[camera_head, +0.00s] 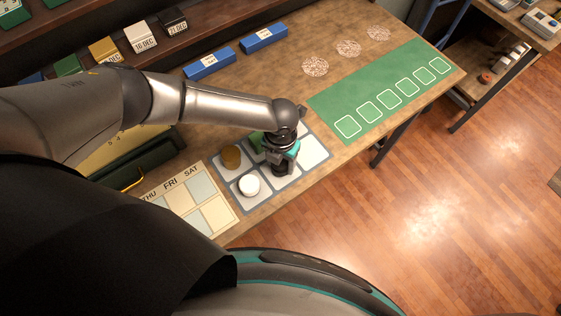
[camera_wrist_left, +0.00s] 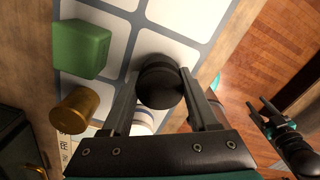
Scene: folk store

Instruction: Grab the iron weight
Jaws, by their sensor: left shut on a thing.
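The iron weight (camera_wrist_left: 160,82) is a dark, round, short cylinder between the fingers of my left gripper (camera_wrist_left: 164,100) in the left wrist view. In the head view my left gripper (camera_head: 279,168) points down at the white-squared mat (camera_head: 314,150) and hides most of the weight. My left gripper is shut on the weight. I cannot tell whether the weight touches the mat. My right gripper (camera_wrist_left: 264,104) shows at the right of the left wrist view, away from the table, with its fingers apart and nothing between them.
A brown-gold cylinder (camera_head: 231,157), a white round piece (camera_head: 249,185) and a green block (camera_wrist_left: 82,48) stand on the mat near the weight. A weekday card (camera_head: 205,189) lies to the left. A green mat (camera_head: 360,95) lies to the right. Blue boxes (camera_head: 263,39) stand behind.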

